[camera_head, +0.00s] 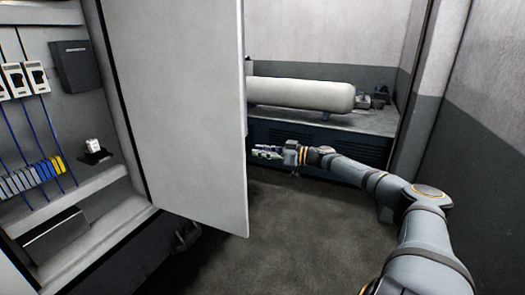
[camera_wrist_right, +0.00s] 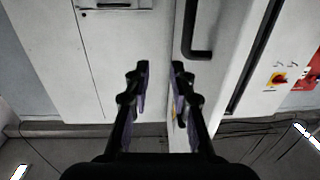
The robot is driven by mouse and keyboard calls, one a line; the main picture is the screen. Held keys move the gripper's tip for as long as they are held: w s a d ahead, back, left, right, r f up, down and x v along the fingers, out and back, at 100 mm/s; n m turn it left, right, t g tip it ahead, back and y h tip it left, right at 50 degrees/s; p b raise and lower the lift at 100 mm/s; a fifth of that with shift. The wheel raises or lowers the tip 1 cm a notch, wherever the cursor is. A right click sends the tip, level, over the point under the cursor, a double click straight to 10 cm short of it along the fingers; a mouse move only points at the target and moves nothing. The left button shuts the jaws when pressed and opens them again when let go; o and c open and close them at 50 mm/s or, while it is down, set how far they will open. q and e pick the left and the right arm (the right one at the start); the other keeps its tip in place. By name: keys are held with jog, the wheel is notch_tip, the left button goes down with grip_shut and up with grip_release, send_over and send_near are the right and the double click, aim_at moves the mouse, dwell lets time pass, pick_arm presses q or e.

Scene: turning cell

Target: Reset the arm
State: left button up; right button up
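My right arm (camera_head: 425,235) reaches in from the lower right in the head view. Its gripper (camera_head: 262,152) is at the far end, just right of the open white cabinet door's edge and apart from other things as far as I can see. In the right wrist view, the right gripper (camera_wrist_right: 158,72) has its two dark fingers apart with nothing between them. White cabinet fronts (camera_wrist_right: 120,65) and a black handle (camera_wrist_right: 198,50) lie beyond the fingers. My left gripper does not show.
The open cabinet door (camera_head: 180,110) fills the middle left. The electrical cabinet (camera_head: 75,215) behind it holds switches and terminals. A pale horizontal tank (camera_head: 300,94) lies at the back. Grey floor (camera_head: 300,230) is clear below the right arm. A wall (camera_head: 490,130) bounds the right.

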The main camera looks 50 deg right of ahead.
jog(key=shift+a+r, duration=0.1)
jog(key=shift+a, duration=0.05)
dwell(0.4)
